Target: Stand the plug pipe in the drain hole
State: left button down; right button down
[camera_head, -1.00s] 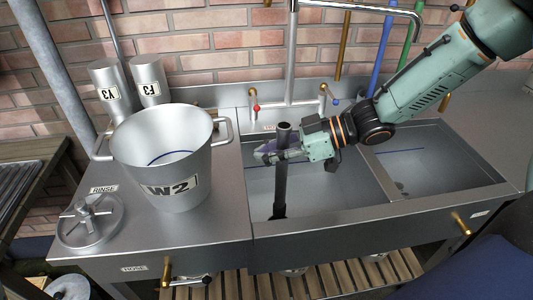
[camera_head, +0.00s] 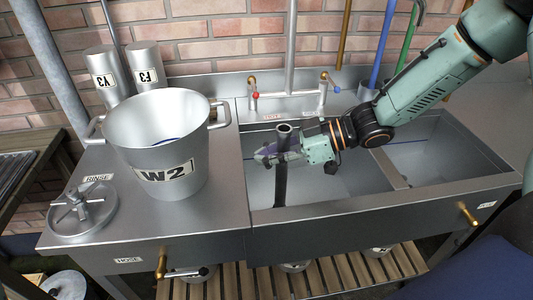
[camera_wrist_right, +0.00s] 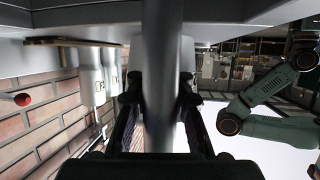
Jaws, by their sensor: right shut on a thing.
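The plug pipe (camera_head: 281,185) is a dark grey tube, held nearly upright in the left basin of the sink (camera_head: 330,212). My right gripper (camera_head: 278,152) is shut on it near its top end. In the right wrist view the pipe (camera_wrist_right: 162,75) runs between the two fingers (camera_wrist_right: 160,115). The pipe's lower end is down in the left basin near its front wall. I cannot tell whether it sits in the drain hole, which I cannot make out. My left gripper is not in view.
A large pail marked W2 (camera_head: 158,145) stands on the left counter, with a lid with a spoked handle (camera_head: 82,210) beside it. Two cans (camera_head: 146,65) stand behind. Taps (camera_head: 322,95) rise at the back. A divider (camera_head: 390,168) separates the basins.

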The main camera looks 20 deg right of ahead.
jog(key=shift+w, duration=0.15)
jog(key=shift+r+p, duration=0.1)
jog(key=shift+p, duration=0.3)
jog(key=shift+f+b, duration=1.6)
jog(key=shift+f, duration=1.2)
dwell(0.8)
jog(key=c, duration=1.1)
grip_release()
jog(key=shift+v, duration=3.8)
